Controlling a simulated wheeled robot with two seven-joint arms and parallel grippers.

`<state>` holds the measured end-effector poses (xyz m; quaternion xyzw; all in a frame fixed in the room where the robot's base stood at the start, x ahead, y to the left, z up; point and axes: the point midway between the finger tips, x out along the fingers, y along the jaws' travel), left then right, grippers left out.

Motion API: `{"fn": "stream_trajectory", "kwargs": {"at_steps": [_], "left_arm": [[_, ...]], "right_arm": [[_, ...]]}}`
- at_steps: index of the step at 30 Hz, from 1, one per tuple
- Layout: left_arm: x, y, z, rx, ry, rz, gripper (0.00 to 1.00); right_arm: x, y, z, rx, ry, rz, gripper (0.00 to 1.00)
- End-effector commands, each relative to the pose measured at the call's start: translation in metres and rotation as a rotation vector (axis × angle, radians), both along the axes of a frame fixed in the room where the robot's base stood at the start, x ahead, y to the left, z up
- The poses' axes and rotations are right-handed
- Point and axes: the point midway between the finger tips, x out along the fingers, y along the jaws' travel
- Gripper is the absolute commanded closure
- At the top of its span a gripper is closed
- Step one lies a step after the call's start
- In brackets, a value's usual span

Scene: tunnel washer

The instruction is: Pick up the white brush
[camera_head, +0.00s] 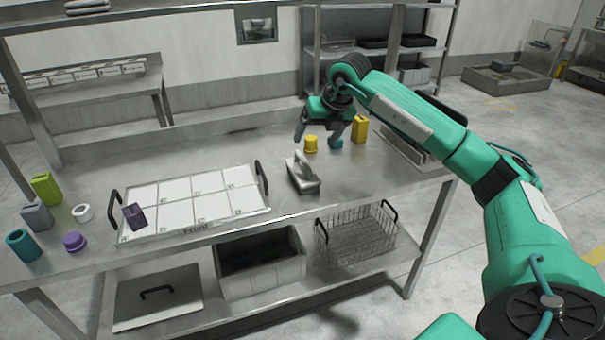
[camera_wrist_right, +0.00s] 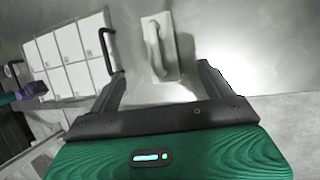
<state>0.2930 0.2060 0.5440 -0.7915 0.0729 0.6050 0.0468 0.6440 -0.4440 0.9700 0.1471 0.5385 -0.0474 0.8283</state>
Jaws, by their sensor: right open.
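The white brush (camera_head: 303,178) lies on the steel table, just right of the white divided tray, with its handle on top. My right gripper (camera_head: 318,132) is above the table, behind and a little right of the brush in the head view. Its fingers are apart with nothing between them. In the right wrist view the brush (camera_wrist_right: 160,48) lies beyond the open fingertips (camera_wrist_right: 160,82), roughly centred between them and apart from them. My left gripper does not show in the head view.
The divided tray (camera_head: 157,191) has black handles and holds a purple block (camera_head: 134,216). A yellow cylinder (camera_head: 311,144), a teal piece (camera_head: 336,142) and a yellow block (camera_head: 360,129) stand behind the brush. Several coloured pieces sit at the left end. A wire basket (camera_head: 357,240) is on the shelf below.

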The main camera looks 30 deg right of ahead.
Motion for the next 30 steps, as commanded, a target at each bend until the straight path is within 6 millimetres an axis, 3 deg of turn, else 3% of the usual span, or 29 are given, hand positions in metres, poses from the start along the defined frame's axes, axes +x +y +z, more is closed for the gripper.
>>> {"fn": "stream_trajectory", "kwargs": {"at_steps": [9,19,27,30], "left_arm": [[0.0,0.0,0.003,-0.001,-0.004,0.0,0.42],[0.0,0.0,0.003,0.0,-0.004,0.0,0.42],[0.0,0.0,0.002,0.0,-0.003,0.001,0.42],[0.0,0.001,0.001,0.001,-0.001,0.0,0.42]], "right_arm": [[0.025,0.007,-0.056,0.004,0.002,0.004,0.17],[0.035,0.009,-0.078,0.003,0.002,0.006,0.17],[0.05,0.011,-0.113,0.004,0.002,0.005,0.17],[0.052,0.011,-0.117,0.003,0.0,0.005,0.17]]}}
